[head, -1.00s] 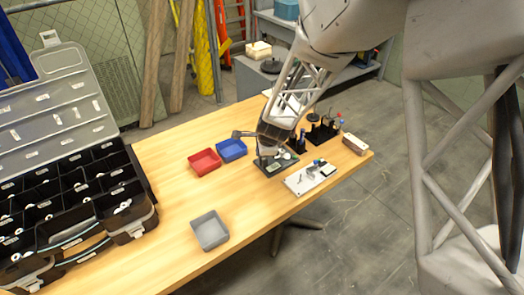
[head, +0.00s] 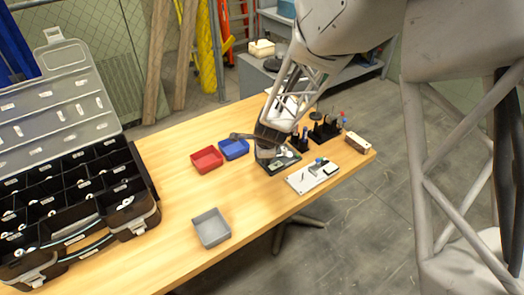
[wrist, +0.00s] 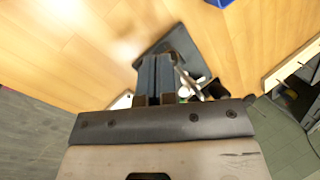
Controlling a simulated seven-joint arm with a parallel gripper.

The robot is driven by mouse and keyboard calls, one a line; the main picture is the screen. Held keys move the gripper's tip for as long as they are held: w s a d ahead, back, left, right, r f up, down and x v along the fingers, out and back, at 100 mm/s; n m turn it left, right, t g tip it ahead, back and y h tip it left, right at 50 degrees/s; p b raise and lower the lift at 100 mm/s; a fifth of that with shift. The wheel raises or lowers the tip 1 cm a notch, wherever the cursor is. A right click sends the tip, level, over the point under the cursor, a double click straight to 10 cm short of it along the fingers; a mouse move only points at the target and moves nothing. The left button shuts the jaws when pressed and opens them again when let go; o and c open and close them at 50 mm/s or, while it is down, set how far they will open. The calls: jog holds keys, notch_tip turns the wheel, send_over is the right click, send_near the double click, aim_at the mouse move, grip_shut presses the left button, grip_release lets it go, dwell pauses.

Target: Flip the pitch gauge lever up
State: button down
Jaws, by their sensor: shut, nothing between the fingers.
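A dark board (head: 286,165) with small white round parts lies on the wooden table, right of the blue tray. It also shows in the wrist view (wrist: 178,43). My gripper (head: 266,155) is right over its left part and hides some of it. In the wrist view my gripper (wrist: 154,62) has its two dark fingers together with nothing between them. A thin metallic rod (wrist: 187,80), which may be the pitch gauge lever, shows just right of the fingers over the board. I cannot tell whether they touch, nor read any gauge label.
A white board (head: 303,184) with small parts lies to the right. Black holders (head: 326,130) stand behind it. Red (head: 207,160), blue (head: 234,149) and grey (head: 211,228) trays sit to the left. A compartment case (head: 70,195) is at far left.

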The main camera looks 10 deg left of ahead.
jog(key=shift+s+a+f, duration=0.15)
jog(key=shift+s+f, duration=0.05)
jog(key=shift+r, duration=0.25)
jog(key=shift+r, duration=0.5)
jog(key=shift+r, duration=0.1)
jog(key=shift+r, duration=0.1)
dwell(0.3)
jog(key=s+a+r, duration=0.1)
jog(key=s+r, duration=0.7)
jog(key=s, duration=0.1)
jog(key=shift+s+r, duration=0.25)
jog(key=shift+r, duration=0.15)
